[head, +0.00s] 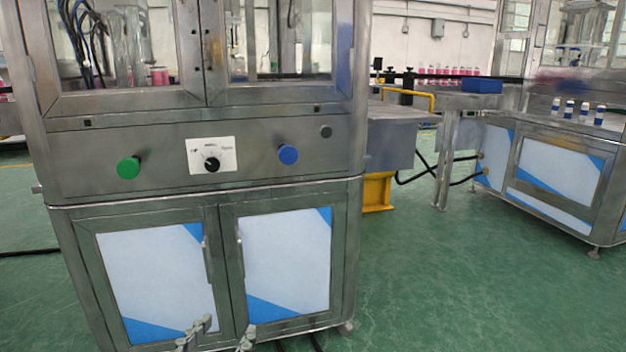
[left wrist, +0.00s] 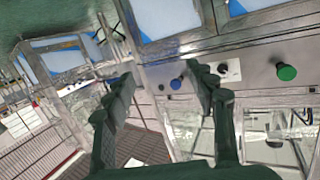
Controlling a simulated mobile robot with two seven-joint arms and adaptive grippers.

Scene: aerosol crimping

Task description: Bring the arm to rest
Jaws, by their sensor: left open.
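My left gripper (head: 221,334) shows at the bottom edge of the head view, in front of the lower cabinet doors of the steel machine (head: 90,190). Only its fingertips show there, spread apart. In the left wrist view my left gripper (left wrist: 160,83) is open, with nothing between its two dark fingers. That view is turned over, and the machine's front lies beyond the fingers. I cannot see my right gripper.
The machine's panel carries a green button (head: 129,167), a dial plate (head: 211,155) and a blue button (head: 288,155). Another steel machine (head: 480,185) stands at the right, with several small bottles on top. Green floor (head: 430,285) is clear between and in front.

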